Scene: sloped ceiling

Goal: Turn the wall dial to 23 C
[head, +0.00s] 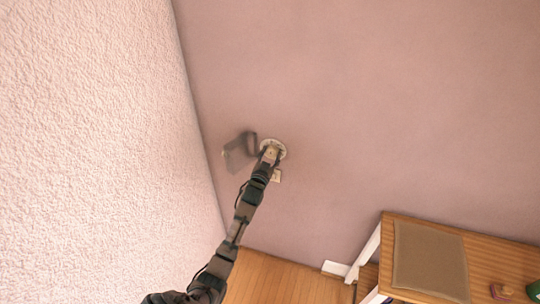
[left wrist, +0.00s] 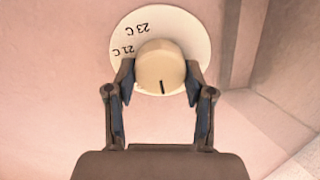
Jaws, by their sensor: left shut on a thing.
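The wall dial has a round white plate (left wrist: 190,30) with a cream knob (left wrist: 160,62) at its middle. In the left wrist view the plate's printed marks "23 C" and "21 C" appear upside down at the upper left of the knob. A short black pointer line on the knob points down in that view, away from both marks. My left gripper (left wrist: 160,78) is shut on the knob, one finger on each side. In the head view the dial plate (head: 280,143) is on the pink wall, partly covered by my left gripper (head: 270,154). My right gripper is not seen.
A small pale plate (head: 276,176) is on the wall just below the dial. A rough white wall (head: 100,120) stands close on the left. A wooden table (head: 500,255) with a brown mat (head: 430,262) and small items is at the lower right.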

